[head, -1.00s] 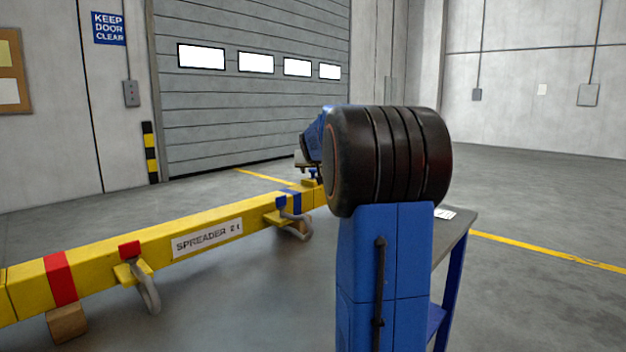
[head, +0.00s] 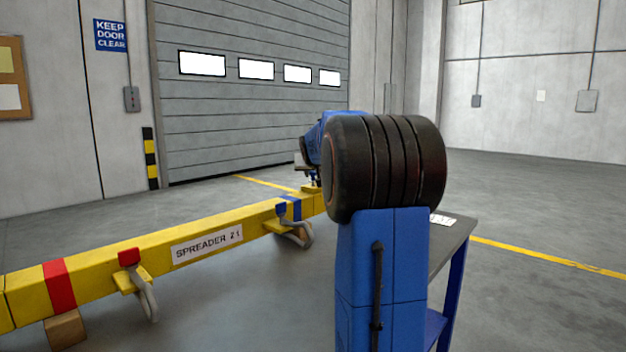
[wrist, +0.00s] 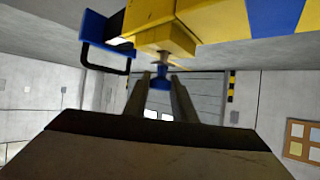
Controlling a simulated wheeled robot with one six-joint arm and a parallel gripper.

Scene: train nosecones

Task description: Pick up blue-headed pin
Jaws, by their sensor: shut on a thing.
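In the wrist view the blue head of the pin (wrist: 160,75) sits between the tips of my two gripper fingers. Its grey shank meets the yellow lug (wrist: 165,42) of the beam. My gripper (wrist: 161,84) is shut on the pin's head. I cannot tell how far the shank sits in the lug. In the head view my gripper (head: 304,171) is at the far end of the yellow spreader beam (head: 100,270), partly hidden by my arm. The pin is too small and covered to make out there.
The beam carries a red-capped lug (head: 129,257) with a grey shackle (head: 148,300), and a blue-capped lug (head: 281,209) with another shackle. A wooden block (head: 65,328) supports it. A dark-topped table (head: 452,240) with blue legs stands to the right. The floor beyond is open.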

